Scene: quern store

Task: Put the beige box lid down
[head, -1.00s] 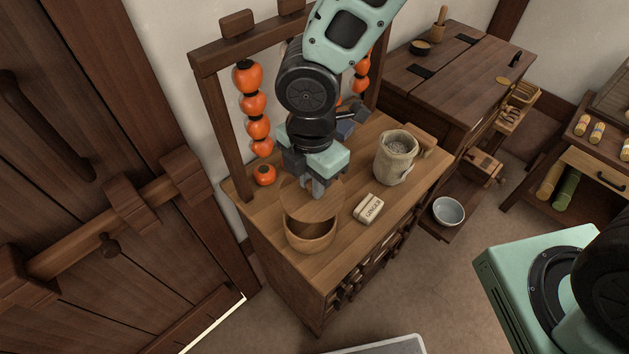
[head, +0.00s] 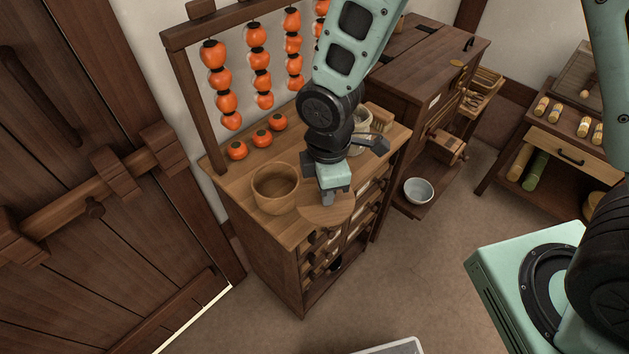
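The round beige wooden box lid (head: 325,216) hangs level below my gripper (head: 328,197), which is shut on it from above; the grasped part is hidden by the fingers. In the picture the lid overlaps the front edge of the cabinet top (head: 242,205). I cannot tell how high above the top it is. The open round beige box (head: 275,189) stands on the cabinet top to the left of the lid, uncovered and apparently empty.
Several orange persimmons hang in strings (head: 218,80) from a wooden frame, with more on the cabinet's back part (head: 262,138). A cloth sack (head: 361,126) stands behind my arm, partly hidden. The strip left and in front of the box is bare.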

